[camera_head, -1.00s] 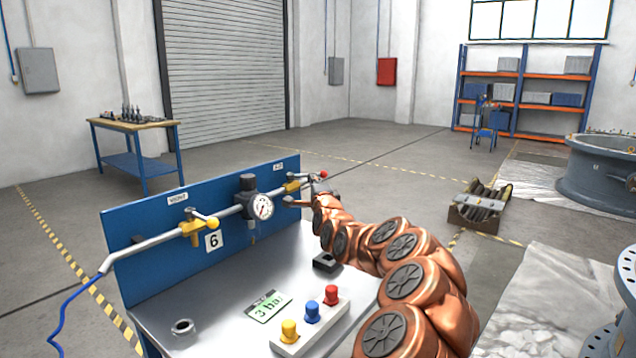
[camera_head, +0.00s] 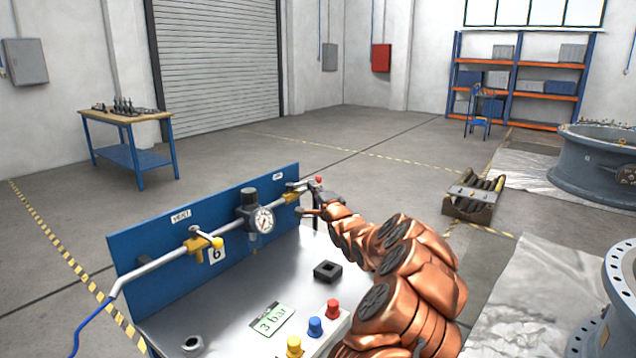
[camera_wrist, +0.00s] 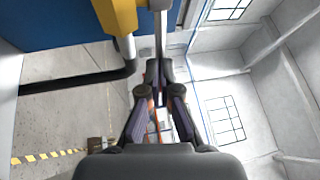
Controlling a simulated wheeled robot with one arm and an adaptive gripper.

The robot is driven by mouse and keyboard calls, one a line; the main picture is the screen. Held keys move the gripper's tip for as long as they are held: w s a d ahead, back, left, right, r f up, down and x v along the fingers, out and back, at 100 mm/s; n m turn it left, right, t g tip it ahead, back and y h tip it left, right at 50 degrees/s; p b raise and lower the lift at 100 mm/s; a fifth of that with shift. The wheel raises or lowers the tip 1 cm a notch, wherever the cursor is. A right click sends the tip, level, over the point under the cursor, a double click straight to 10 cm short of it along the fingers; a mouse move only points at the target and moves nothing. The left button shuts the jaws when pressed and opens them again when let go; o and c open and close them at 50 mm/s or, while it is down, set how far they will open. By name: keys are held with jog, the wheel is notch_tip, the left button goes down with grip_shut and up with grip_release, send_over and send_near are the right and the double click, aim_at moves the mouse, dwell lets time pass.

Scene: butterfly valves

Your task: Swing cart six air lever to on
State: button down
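Cart six is a blue panel (camera_head: 140,248) over a metal top, with a "6" plate (camera_head: 216,254). The air lever (camera_head: 300,187), with a red knob, sits on a yellow valve at the panel's right end, beside the small air label (camera_head: 278,177). My gripper (camera_head: 317,200) is at this lever, partly hidden by my copper arm. In the wrist view, the grey lever (camera_wrist: 161,32) runs down from beside the yellow valve body (camera_wrist: 117,14) between my close-set fingertips (camera_wrist: 159,72). The fingers appear shut on it, with no clear gap showing.
A pressure gauge (camera_head: 263,220) and the vent lever (camera_head: 207,241) are on the same pipe. Red (camera_head: 333,306), blue (camera_head: 315,326) and yellow (camera_head: 294,346) buttons are on the cart top. Floor behind the cart is clear.

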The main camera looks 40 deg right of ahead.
jog(key=shift+f+p+x, duration=0.1)
jog(key=shift+p+x, duration=0.5)
jog(key=shift+p, duration=0.2)
jog(key=shift+f+p+x, duration=0.15)
jog(key=shift+p+x, duration=0.45)
jog(key=shift+p, duration=0.2)
jog(key=shift+w+d, duration=0.1)
jog(key=shift+d, duration=0.05)
jog(key=s+d+f, duration=0.1)
jog(key=s, duration=0.5)
jog(key=s+d+f+b, duration=0.1)
jog(key=s+d, duration=0.1)
jog(key=s, duration=0.5)
jog(key=shift+s+d+f, duration=0.2)
jog(key=shift+d+f, duration=0.05)
jog(key=shift+f, duration=0.1)
